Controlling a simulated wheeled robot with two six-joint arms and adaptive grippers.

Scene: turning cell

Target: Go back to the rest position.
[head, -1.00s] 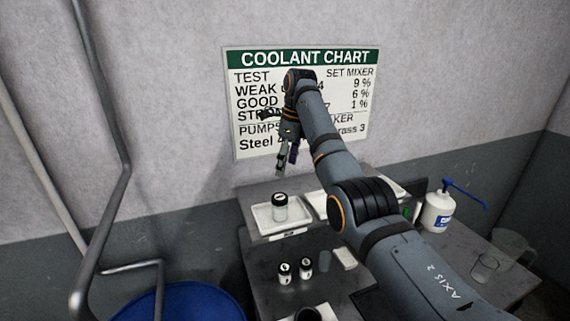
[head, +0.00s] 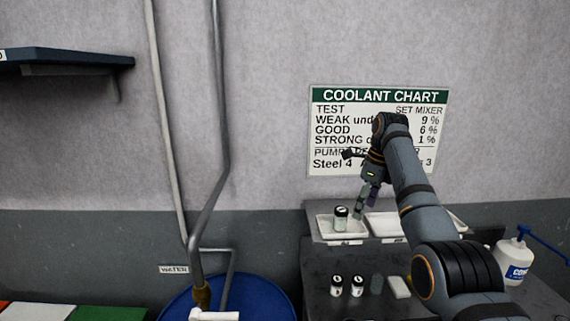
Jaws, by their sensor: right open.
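My right arm reaches in from the lower right, and its gripper (head: 365,201) hangs in front of the wall, fingers pointing down. The gripper is open and holds nothing that I can see. It is just to the right of a dark-lidded jar (head: 341,218) that stands upright in a white tray (head: 323,231) on the raised shelf. I cannot tell whether the fingers are clear of the tray. My left gripper is not in view.
Two small dark-lidded jars (head: 336,286) (head: 357,286) stand on the bench (head: 318,262). A pump bottle (head: 516,260) is at the right. A blue drum (head: 262,296), pipes (head: 222,110) and a wall shelf (head: 75,58) are to the left. The coolant chart (head: 378,97) hangs behind my arm.

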